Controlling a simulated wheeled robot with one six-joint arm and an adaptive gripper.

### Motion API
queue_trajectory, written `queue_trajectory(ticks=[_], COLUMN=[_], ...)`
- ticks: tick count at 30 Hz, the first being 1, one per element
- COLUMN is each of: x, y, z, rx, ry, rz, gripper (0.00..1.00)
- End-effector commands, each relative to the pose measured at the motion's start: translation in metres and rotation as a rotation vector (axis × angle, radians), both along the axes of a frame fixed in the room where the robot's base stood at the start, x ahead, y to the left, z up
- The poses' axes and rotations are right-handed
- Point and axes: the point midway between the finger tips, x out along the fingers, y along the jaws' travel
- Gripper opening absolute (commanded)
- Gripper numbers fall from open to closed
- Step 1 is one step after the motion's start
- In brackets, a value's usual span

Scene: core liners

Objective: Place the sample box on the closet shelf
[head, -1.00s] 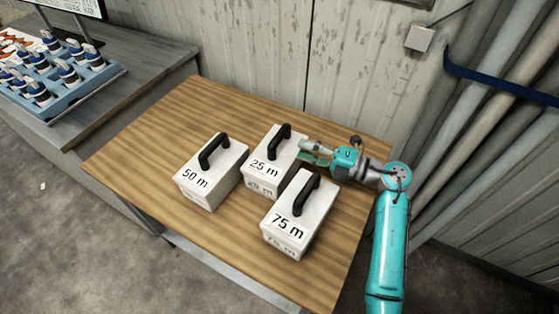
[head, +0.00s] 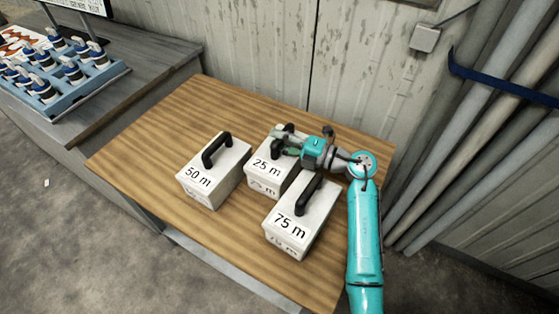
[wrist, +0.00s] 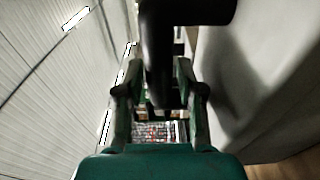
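Three white sample boxes with black handles stand on the wooden table: the 50 m box (head: 207,181), the 25 m box (head: 266,172) and the 75 m box (head: 294,225). My gripper (head: 281,144) is at the handle of the 25 m box, reaching in from the right, and partly covers that handle. In the wrist view the black handle (wrist: 158,55) lies between the two spread fingers of my gripper (wrist: 158,95), with gaps on both sides. The white box surface (wrist: 255,75) fills the right side there. No closet shelf is recognisable in view.
The wooden table (head: 130,150) has free room at its left and front. A grey bench (head: 150,62) at the upper left holds a blue tray (head: 75,92) of several blue-and-white items. A metal wall (head: 250,50) stands behind, and grey pipes (head: 480,140) at the right.

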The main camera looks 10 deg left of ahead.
Motion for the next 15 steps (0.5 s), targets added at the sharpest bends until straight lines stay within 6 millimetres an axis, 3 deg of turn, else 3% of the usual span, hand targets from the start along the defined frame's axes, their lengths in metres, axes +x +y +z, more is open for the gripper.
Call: queue_trajectory(ticks=[1, 4, 5, 15], x=[-0.0001, -0.0001, -0.0001, 0.0002], y=[-0.0002, -0.0003, -0.0003, -0.0004], z=[0.0000, 0.0000, 0.0000, 0.0016], rx=[0.000, 0.000, 0.000, 0.002], ry=[0.000, 0.000, 0.000, -0.001], rz=[0.000, 0.000, 0.000, 0.000], gripper=[0.27, 0.02, 0.00, 0.00])
